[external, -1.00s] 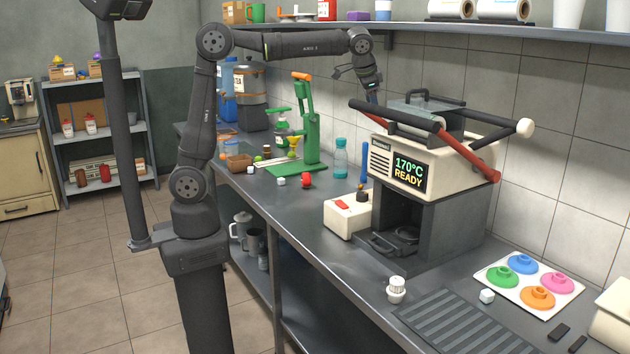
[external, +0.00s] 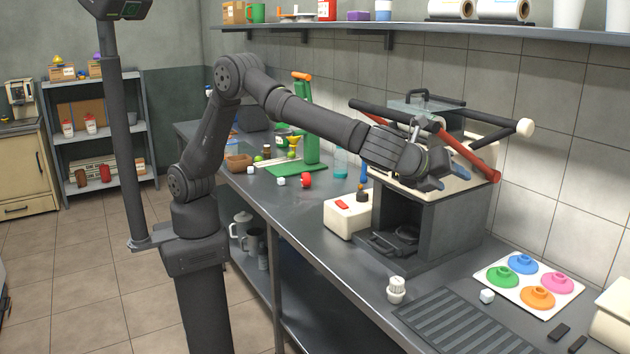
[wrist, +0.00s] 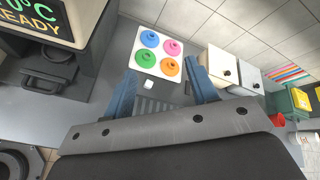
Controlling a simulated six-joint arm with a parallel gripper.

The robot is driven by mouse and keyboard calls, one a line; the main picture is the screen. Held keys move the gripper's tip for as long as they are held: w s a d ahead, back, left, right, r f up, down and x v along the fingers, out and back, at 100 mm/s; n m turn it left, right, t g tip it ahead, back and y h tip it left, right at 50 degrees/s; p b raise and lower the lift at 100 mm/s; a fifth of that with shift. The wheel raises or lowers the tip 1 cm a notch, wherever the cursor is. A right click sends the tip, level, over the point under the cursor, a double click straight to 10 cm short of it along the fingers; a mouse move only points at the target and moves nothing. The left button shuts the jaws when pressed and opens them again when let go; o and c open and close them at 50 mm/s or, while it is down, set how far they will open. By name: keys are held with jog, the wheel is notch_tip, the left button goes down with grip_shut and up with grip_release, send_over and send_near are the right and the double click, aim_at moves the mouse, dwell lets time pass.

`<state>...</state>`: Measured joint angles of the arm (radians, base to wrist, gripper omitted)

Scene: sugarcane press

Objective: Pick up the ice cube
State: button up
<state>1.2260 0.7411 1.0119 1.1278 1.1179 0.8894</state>
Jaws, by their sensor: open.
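A small white ice cube (external: 487,296) sits on the counter beside the near left edge of the white board with coloured discs. It also shows in the wrist view (wrist: 148,87), between the fingers in the picture but beyond them. Two similar small pale cubes lie farther back near the green press, one (external: 281,182) on its near side and one (external: 250,169) to the left. My gripper (external: 440,172) is in front of the upper part of the press machine, well above the counter. In the wrist view my gripper (wrist: 162,70) has its blue fingers apart and empty.
The white board (external: 480,277) carries green, blue, pink and orange discs. Two dark bars (external: 560,331) lie right.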

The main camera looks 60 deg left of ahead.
jog(key=d+f+m, duration=0.1)
jog(key=f+m, duration=0.2)
jog(key=f, duration=0.5)
jog(key=s+d+f+m+h, duration=0.1)
jog(key=f+m, duration=0.2)
jog(key=f, duration=0.5)
jog(key=s+d+f+m+h, duration=0.1)
jog(key=f+m, duration=0.2)
jog(key=f, duration=0.6)
jog(key=shift+s+d+t, duration=0.25)
jog(key=shift+d+t, duration=0.05)
jog(key=shift+t, duration=0.1)
send_near(485, 293)
jog(key=w, duration=0.2)
jog(key=w+f, duration=0.1)
jog(key=shift+d+m, duration=0.3)
jog(key=shift+d, duration=0.05)
jog(key=shift+x, duration=2.95)
jog(key=c, duration=1)
